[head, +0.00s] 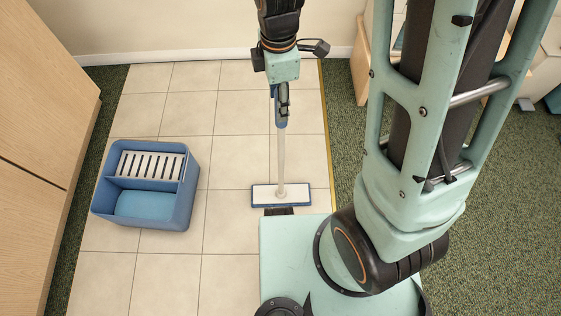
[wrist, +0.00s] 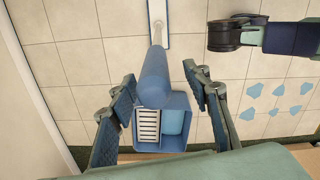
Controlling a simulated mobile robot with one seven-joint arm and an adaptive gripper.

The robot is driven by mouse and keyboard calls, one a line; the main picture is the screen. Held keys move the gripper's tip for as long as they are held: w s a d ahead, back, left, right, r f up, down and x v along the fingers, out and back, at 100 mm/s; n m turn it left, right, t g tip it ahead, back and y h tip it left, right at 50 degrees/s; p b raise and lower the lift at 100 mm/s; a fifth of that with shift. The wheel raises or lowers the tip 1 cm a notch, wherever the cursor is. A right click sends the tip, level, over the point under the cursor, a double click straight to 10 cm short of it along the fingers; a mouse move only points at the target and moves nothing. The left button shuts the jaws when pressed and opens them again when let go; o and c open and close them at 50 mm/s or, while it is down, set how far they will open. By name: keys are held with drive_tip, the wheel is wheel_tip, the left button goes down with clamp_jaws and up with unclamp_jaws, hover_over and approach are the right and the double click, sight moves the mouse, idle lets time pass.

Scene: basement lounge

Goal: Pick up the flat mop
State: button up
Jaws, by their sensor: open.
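The flat mop stands about upright on the tiles in the head view, with its white and blue head (head: 281,195) on the floor and a pale pole (head: 281,160) rising to my gripper. In the wrist view its thick blue handle (wrist: 154,76) points up toward the camera, and part of the mop head (wrist: 158,12) shows at the top edge. My gripper (wrist: 160,80) is open, with one finger on each side of the handle. A gap shows at the right finger; the left finger is very close, and I cannot tell whether it touches. In the head view my gripper (head: 282,100) partly hides the handle top.
A blue bucket (head: 190,205) with a white slotted wringer (head: 150,165) stands on the tiles left of the mop. Light blue patches (wrist: 254,90) mark the floor in the wrist view. A wooden cabinet (head: 40,130) is at left, green carpet (head: 500,200) at right.

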drive_tip(key=f, duration=0.2)
drive_tip(key=f+b, duration=0.1)
drive_tip(key=f, duration=0.2)
drive_tip(key=shift+w+d+f+b, duration=0.3)
drive_tip(key=shift+b, duration=0.1)
drive_tip(key=shift+c, duration=0.4)
clamp_jaws()
drive_tip(key=shift+r, duration=0.1)
